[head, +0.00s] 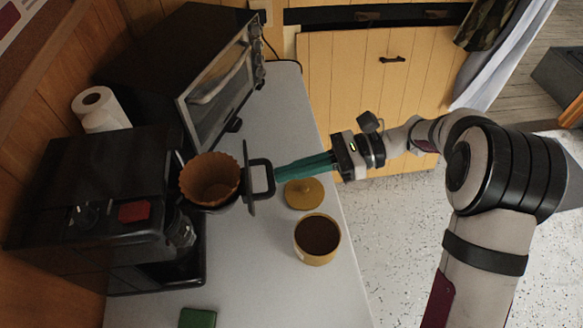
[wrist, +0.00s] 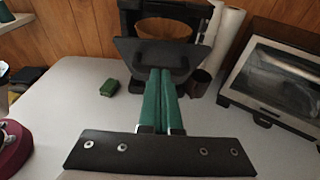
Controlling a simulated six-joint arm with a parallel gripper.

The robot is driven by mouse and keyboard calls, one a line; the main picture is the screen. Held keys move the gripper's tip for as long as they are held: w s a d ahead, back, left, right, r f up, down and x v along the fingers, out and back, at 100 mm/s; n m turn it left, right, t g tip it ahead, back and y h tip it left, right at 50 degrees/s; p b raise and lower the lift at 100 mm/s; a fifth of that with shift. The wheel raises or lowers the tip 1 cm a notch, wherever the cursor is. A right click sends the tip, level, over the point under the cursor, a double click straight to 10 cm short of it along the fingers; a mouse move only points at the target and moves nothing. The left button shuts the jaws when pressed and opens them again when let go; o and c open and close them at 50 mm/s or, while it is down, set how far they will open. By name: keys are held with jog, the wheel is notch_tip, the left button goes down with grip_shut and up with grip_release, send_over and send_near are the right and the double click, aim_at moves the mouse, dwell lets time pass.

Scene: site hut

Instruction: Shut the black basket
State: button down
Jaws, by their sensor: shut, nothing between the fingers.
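The black basket (head: 225,205) stands swung out from the front of the black coffee machine (head: 95,205). A brown paper filter (head: 209,178) sits in it. Its black handle (head: 261,179) points right, towards my gripper. My gripper (head: 278,174) has long green fingers, shut together and empty, with their tips right at the handle. In the wrist view the fingertips (wrist: 163,72) end at the handle plate (wrist: 130,48), and the filter (wrist: 163,28) shows beyond it. I cannot tell whether the tips touch the handle.
An open jar of dark grounds (head: 318,238) and a yellow lid (head: 304,193) stand near the counter's right edge. A toaster oven (head: 220,85) and a paper roll (head: 100,108) are behind. A green block (head: 197,318) lies at the front. The front right counter is clear.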

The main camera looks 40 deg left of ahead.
aim_at(190, 187)
jog(key=r+x, duration=0.1)
jog(key=x, duration=0.3)
jog(key=r+x, duration=0.1)
jog(key=x, duration=0.4)
jog(key=r+x, duration=0.1)
jog(key=x, duration=0.4)
jog(key=shift+s+a+r, duration=0.2)
jog(key=shift+a, duration=0.2)
jog(key=f+v, duration=0.1)
jog(key=v, duration=1.4)
jog(key=s+d+f+n+t+h, duration=0.1)
jog(key=s+d+t+h, duration=0.3)
jog(key=d, duration=1)
jog(key=s+d+f+n+t+h, duration=0.2)
jog(key=s+d+t+h, duration=0.2)
jog(key=d, duration=0.9)
jog(key=s+t, duration=0.2)
jog(key=s, duration=0.2)
jog(key=shift+s+d+f+t+h, duration=0.3)
jog(key=shift+d+f+t+h, duration=0.05)
jog(key=shift+t+h, duration=0.05)
